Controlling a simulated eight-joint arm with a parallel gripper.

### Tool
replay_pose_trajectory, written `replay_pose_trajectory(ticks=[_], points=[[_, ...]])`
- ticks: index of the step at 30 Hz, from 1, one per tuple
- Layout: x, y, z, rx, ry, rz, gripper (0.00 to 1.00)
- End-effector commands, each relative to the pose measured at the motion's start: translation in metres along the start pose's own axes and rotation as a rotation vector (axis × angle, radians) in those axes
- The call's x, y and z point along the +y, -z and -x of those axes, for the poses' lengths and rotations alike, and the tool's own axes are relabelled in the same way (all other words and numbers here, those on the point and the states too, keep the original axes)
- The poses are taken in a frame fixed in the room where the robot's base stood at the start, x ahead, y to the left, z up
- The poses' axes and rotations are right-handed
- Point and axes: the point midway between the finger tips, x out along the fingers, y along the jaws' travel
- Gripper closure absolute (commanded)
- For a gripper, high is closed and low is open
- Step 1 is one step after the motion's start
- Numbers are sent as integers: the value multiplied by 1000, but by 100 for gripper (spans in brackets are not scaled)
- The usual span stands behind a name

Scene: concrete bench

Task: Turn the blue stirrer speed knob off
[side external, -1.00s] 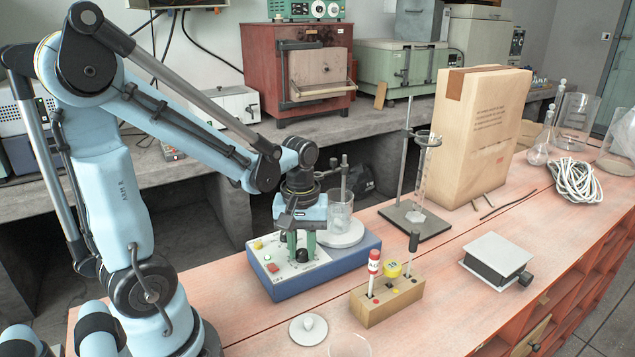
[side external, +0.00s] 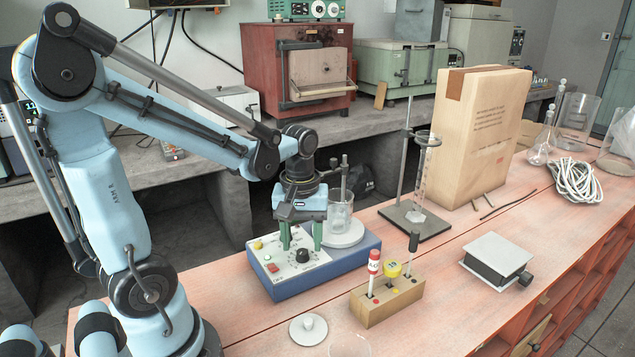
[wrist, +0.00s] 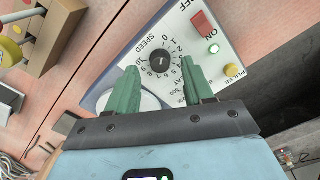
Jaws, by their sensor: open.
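The blue stirrer (side external: 330,272) stands on the bench with a pale control panel on its sloped top. Its black speed knob (side external: 302,256) is also in the wrist view (wrist: 159,60), ringed by a printed scale from 0 to 10. The exact pointer direction is too small to read surely. My gripper (side external: 302,243) is open, with green fingers apart on either side above the knob and clear of it. In the wrist view the fingertips (wrist: 159,67) flank the knob with nothing between them.
On the stirrer panel are a red switch (wrist: 203,25), a lit green lamp (wrist: 214,48) and a yellow pulse button (wrist: 233,71). A glass beaker (side external: 340,218) stands on the stirrer's round plate.

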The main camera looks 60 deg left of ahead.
Motion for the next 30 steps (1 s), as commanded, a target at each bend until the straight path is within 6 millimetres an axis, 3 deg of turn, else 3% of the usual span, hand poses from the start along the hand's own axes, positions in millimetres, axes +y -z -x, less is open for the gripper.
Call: replay_pose_trajectory(ticks=[18, 30], points=[[0, 0, 84, 0, 0, 0, 48], [0, 0, 100, 0, 0, 0, 48]])
